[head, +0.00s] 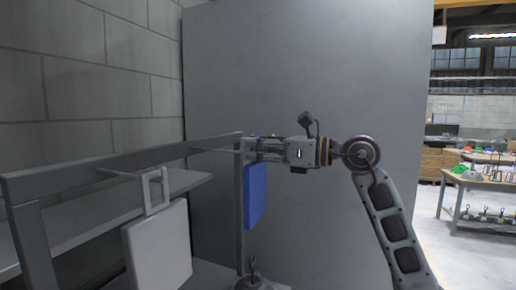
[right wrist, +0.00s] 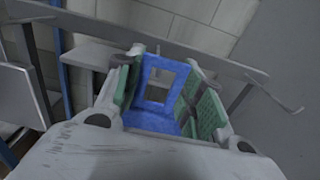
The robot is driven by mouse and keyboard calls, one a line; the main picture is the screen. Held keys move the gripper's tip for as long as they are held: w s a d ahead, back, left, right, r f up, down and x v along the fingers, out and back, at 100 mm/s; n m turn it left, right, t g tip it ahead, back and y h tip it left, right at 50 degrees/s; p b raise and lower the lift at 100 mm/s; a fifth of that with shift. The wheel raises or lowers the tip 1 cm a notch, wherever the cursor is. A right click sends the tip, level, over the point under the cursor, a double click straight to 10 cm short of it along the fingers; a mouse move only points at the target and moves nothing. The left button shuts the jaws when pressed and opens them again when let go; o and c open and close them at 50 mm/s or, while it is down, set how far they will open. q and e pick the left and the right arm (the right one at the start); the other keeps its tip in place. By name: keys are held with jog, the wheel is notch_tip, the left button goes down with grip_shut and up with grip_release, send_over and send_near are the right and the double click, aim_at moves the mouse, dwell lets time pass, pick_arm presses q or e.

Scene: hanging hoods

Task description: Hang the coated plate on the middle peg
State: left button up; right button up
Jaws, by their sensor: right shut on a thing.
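The blue coated plate (head: 256,194) hangs down below my right gripper (head: 254,147), near the right end of the rack bar in the head view. The right gripper is shut on the plate's upper part. In the right wrist view, a blue handle with a rectangular opening (right wrist: 178,82) sits between the green finger pads. The rack bar (head: 75,169) runs across the left half of the head view. A thin peg (head: 207,151) sticks out from it. I cannot tell whether a peg passes through the handle's opening. My left gripper is not in view.
A pale grey plate (head: 160,250) hangs by its frame handle from the left peg (head: 118,172). In the right wrist view a bare peg (right wrist: 275,98) sticks out at the right. A large grey panel (head: 320,60) stands behind the right arm.

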jog(key=shift+p+x, duration=0.55)
jog(key=shift+x, duration=2.2)
dwell(0.7)
jog(key=shift+f+b, duration=1.1)
jog(key=shift+f, duration=0.2)
dwell(1.2)
jog(key=o, duration=1.2)
jog(key=shift+o, duration=0.2)
jog(key=shift+d, duration=0.15)
jog(key=v, duration=1.1)
jog(key=shift+s+d, duration=0.2)
jog(key=shift+d, duration=0.15)
